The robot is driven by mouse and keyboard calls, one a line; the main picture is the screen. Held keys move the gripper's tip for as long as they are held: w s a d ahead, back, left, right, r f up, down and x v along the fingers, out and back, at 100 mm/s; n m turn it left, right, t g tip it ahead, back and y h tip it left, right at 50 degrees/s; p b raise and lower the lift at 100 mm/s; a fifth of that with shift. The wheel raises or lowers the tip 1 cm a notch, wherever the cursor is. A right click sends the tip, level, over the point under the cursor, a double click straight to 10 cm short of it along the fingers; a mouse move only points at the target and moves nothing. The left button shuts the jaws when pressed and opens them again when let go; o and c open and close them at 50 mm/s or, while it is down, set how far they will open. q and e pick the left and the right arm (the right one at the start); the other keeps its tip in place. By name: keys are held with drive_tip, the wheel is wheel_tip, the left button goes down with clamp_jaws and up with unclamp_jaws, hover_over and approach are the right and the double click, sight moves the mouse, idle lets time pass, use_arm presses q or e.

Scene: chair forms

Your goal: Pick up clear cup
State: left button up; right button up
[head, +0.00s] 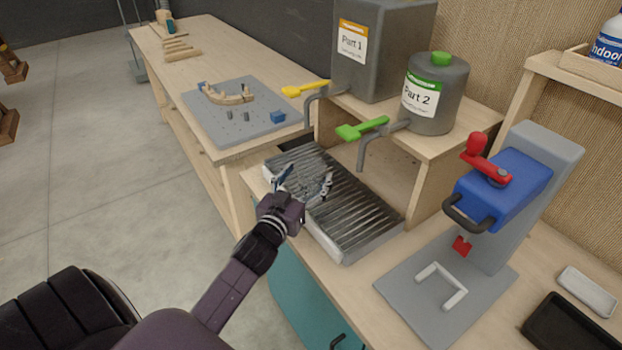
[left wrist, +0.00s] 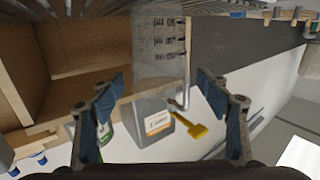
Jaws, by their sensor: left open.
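My left gripper (head: 303,180) is open over the ribbed metal drip tray (head: 362,224) on the bench. In the left wrist view its two blue-padded fingers (left wrist: 161,82) stand wide apart. A clear cup (left wrist: 158,48) with dark markings shows faintly in that view, centred between the fingers and apart from both pads. How deep it sits between them is hard to tell. In the head view the cup is too transparent and too covered by the fingers to make out well. My right gripper is not in view.
The grey Part 1 container (head: 378,60) and Part 2 container (head: 436,97) stand on a wooden shelf behind the tray. Their yellow tap handle (head: 305,89) and green tap handle (head: 362,128) reach out near my gripper. A blue press (head: 505,185) stands at the right.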

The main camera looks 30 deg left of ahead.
use_arm(q)
drive_tip(key=x, duration=0.2)
drive_tip(key=shift+w, duration=0.25)
drive_tip(key=shift+w+f, duration=0.1)
drive_tip(key=shift+w, duration=0.05)
drive_tip(key=c, duration=0.9)
drive_tip(key=shift+c, duration=0.2)
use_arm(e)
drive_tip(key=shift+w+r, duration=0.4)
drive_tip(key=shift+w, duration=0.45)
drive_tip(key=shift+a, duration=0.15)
